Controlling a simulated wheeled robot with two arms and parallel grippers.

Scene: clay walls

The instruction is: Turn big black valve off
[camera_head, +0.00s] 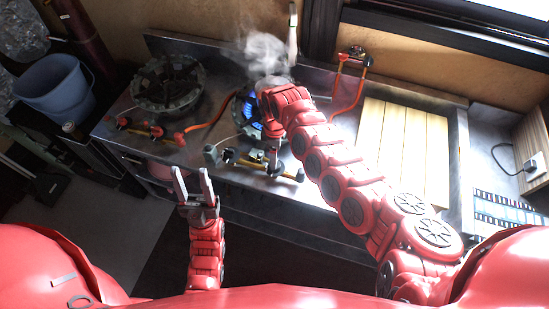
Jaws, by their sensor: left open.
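A lit gas burner (245,107) with a blue flame stands on the metal counter, partly hidden by my right arm. In front of it is a yellow pipe (250,163) with dark knobs, one (230,156) near its left part and one (300,175) at its right end. I cannot tell which is the big black valve. My right arm reaches over the burner, and its gripper (274,160) points down at the pipe between these knobs; its fingers are too small to read. My left gripper (192,184) is open and empty, in front of the counter edge, apart from the pipe.
A second burner (168,82) without visible flame stands at left, with red and black knobs (157,131) before it. White smoke (262,50) rises behind my right arm. A wooden board (405,145) lies at right. A blue bucket (54,88) stands far left.

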